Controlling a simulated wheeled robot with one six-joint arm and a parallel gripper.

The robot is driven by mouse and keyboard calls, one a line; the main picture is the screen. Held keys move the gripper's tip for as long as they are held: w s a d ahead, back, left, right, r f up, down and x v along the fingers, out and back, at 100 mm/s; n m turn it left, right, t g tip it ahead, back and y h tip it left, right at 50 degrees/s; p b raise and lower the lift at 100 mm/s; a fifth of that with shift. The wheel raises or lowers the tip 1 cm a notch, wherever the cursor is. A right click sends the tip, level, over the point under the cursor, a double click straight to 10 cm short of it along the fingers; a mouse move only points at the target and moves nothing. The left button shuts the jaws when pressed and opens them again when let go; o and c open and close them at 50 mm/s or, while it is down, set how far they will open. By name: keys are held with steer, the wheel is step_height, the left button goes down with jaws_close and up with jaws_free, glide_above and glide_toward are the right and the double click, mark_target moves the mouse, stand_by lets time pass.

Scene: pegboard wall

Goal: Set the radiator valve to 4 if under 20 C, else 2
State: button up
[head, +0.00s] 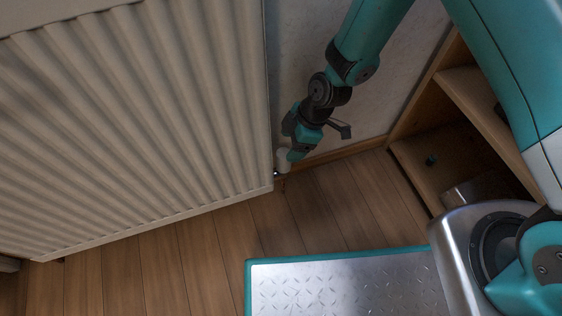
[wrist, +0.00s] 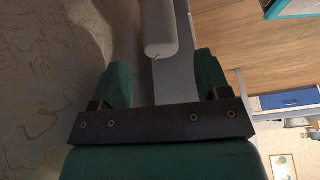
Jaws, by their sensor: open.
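The white radiator valve (head: 283,161) sits at the lower right corner of the radiator (head: 135,120), low above the floor. In the wrist view the valve head (wrist: 159,30) is a pale cylinder just beyond the fingertips, roughly in line with the gap between them. My gripper (head: 293,152) is beside the valve, and its two teal fingers also show in the wrist view (wrist: 162,68). It is open and empty. Numbers on the valve cannot be read. No temperature reading shows in either view.
A wooden shelf unit (head: 475,115) stands at the right, with a metallic item (head: 480,188) on its lower board. A pale wall (head: 300,60) lies behind my arm. The wooden floor (head: 200,245) in front of the radiator is clear.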

mark_target(285, 153)
steer(key=b+x, duration=0.3)
steer(key=x, duration=0.4)
steer(key=shift+f, duration=0.25)
steer(key=shift+a, duration=0.1)
steer(key=c, duration=0.9)
steer(key=shift+r+m+p, duration=0.2)
steer(key=shift+m+p, duration=0.4)
steer(key=shift+p, duration=0.2)
steer(key=shift+c, duration=0.2)
steer(key=shift+f+t, duration=0.15)
steer(key=shift+t, duration=0.15)
